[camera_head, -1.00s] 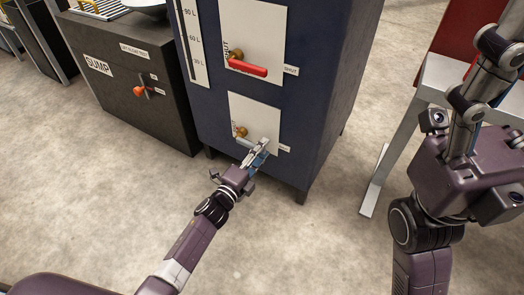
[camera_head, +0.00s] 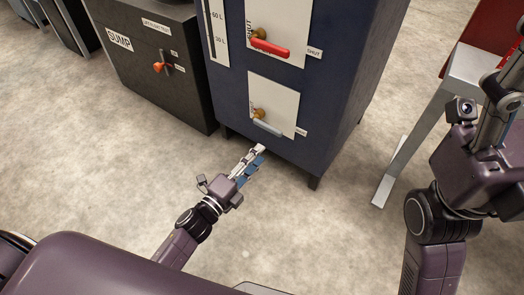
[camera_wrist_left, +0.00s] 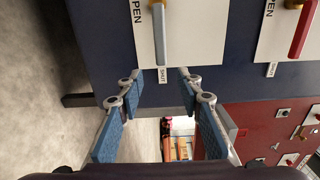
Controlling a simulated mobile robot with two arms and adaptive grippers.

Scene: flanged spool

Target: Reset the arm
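My left gripper (camera_head: 258,157) is in front of the lower part of the dark blue cabinet (camera_head: 345,95), apart from it. In the left wrist view its blue-padded fingers (camera_wrist_left: 160,82) are spread with nothing between them. The lower valve's grey lever (camera_head: 268,128) lies on a white plate, pointing to a SHUT label; it also shows in the wrist view (camera_wrist_left: 178,35). The upper valve's red lever (camera_head: 268,48) also points to a SHUT label. My right gripper (camera_head: 494,112) is at the right edge, partly cut off; its fingertips are not clear.
A black SUMP box (camera_head: 150,75) with an orange-red knob (camera_head: 160,67) stands left of the cabinet. A light grey table frame (camera_head: 425,115) stands at right, close to my right arm. The concrete floor (camera_head: 90,170) in front is clear.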

